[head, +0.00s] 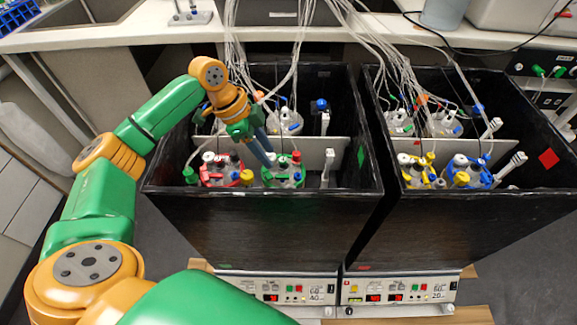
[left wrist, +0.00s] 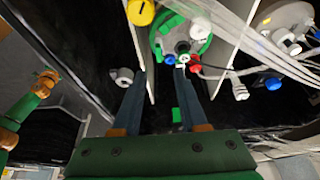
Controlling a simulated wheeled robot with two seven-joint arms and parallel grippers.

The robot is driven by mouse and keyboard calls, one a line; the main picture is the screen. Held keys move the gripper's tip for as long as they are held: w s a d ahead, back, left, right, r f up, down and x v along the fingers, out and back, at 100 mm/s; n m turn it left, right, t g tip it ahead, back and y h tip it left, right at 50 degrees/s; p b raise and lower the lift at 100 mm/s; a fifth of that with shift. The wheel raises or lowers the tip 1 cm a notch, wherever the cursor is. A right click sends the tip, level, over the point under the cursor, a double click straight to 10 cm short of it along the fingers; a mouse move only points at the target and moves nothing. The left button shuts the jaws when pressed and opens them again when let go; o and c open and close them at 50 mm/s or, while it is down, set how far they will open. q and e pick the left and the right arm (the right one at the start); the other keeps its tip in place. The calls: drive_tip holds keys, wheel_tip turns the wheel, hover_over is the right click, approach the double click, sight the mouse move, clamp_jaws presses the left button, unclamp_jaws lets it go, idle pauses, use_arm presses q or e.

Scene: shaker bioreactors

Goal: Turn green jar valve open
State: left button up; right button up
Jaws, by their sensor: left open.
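The green jar (head: 284,176) stands in the front row of the left black box, with a green ring around its lid and several coloured caps and fittings on top. In the left wrist view the green jar (left wrist: 166,42) is at the top centre, with small blue, white and red fittings at its near edge. I cannot tell which fitting is the valve. My left gripper (head: 268,158) is just above and to the left of the green jar, pointing down. Its two blue-grey fingers (left wrist: 165,74) are apart with nothing between them. My right gripper is out of view.
A red-ringed jar (head: 220,172) stands left of the green jar. Yellow-ringed (head: 416,174) and blue-ringed (head: 468,176) jars stand in the right box. A light divider (head: 312,150) runs behind the front row. Thin tubes hang from above; dark box walls surround the jars.

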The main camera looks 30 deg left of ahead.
sight(281, 176)
use_arm(q)
drive_tip(key=x, duration=0.7)
drive_tip(key=shift+s+f, duration=0.15)
drive_tip(key=shift+f, duration=0.15)
clamp_jaws()
